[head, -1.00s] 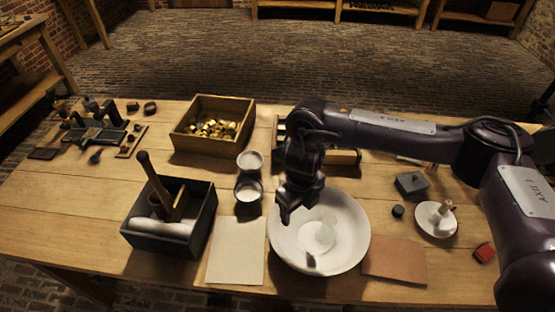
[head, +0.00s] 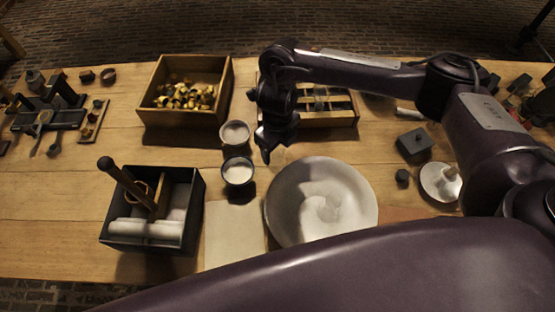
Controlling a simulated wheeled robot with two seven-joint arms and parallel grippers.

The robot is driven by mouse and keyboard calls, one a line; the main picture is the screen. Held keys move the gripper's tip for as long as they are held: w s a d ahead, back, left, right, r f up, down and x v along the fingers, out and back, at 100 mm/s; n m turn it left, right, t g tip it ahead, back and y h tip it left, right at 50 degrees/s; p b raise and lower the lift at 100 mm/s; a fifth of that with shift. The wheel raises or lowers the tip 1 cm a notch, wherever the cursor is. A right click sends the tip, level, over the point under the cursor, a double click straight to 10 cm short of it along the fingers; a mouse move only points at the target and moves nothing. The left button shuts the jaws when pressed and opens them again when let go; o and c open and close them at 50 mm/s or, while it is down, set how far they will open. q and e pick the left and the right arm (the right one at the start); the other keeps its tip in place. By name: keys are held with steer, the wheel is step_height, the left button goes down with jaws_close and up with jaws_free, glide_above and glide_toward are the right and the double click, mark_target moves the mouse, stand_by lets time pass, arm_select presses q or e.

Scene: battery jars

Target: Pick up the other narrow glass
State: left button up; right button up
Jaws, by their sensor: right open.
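My right gripper (head: 270,148) is open and points down over the table, behind the white bowl and just right of two small round vessels. The farther vessel (head: 235,133) holds pale stuff at its top. The nearer vessel (head: 238,172) has a dark side and a whitish fill. I see nothing between the fingers. The wide white bowl (head: 285,222) has a pale, translucent shape (head: 328,208) in it, too unclear to tell if it is a glass. No narrow glass shows clearly. My left gripper is not in view.
A wooden box (head: 146,105) of brass pieces stands at the back left. A compartmented wooden tray (head: 340,118) lies behind my right arm. A black box (head: 118,238) with a wooden-handled tool stands front left. A pale sheet (head: 228,235) lies beside the bowl.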

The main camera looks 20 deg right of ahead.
mark_target(278, 153)
steer(key=shift+f+b, duration=0.35)
steer(key=shift+f, duration=1.25)
steer(key=c, duration=0.4)
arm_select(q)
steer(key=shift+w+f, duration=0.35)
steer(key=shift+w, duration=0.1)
arm_select(e)
steer(key=c, duration=0.8)
steer(key=shift+r, duration=0.1)
